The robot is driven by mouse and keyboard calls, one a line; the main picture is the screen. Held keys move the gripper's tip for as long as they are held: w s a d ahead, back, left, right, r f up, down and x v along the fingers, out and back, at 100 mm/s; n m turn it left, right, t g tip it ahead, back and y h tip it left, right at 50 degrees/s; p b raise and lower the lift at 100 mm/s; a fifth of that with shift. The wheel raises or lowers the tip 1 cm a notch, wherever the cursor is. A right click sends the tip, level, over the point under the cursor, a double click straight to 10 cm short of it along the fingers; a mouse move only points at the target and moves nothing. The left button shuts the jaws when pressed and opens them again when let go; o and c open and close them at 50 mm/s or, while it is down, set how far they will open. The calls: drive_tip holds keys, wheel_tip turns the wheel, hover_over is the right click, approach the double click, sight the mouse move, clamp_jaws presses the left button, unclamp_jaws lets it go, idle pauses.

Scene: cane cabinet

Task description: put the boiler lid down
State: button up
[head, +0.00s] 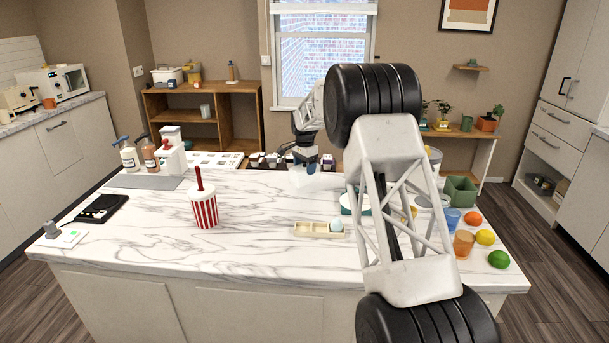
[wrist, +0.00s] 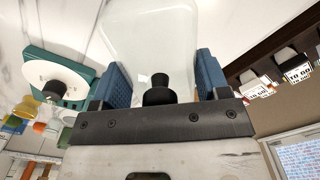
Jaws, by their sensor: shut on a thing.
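My gripper (head: 307,158) is over the far part of the marble island, pointing down. In the wrist view its two blue fingers (wrist: 161,75) are shut on the clear boiler lid (wrist: 150,35), with the black knob (wrist: 158,88) between them. The lid shows faintly in the head view (head: 303,178) under the gripper, close to the marble; I cannot tell whether it touches. The teal boiler base (wrist: 77,86) with a white round plate stands to one side, uncovered. In the head view the base (head: 346,203) is partly hidden by my arm.
A wooden tray (head: 306,230) with a pale egg (head: 337,226) lies in front. A striped cup (head: 205,212) stands left. Labelled items (head: 262,160) line the far edge. Fruit and cups stand right. Marble left of the lid is clear.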

sight(305, 167)
drive_tip(key=shift+w+f, duration=0.1)
drive_tip(key=shift+f, duration=1.65)
drive_tip(key=shift+f, duration=0.15)
drive_tip(key=o, duration=0.9)
drive_tip(key=shift+o, duration=0.2)
wheel_tip(305, 167, up, 12)
drive_tip(key=shift+r, duration=0.15)
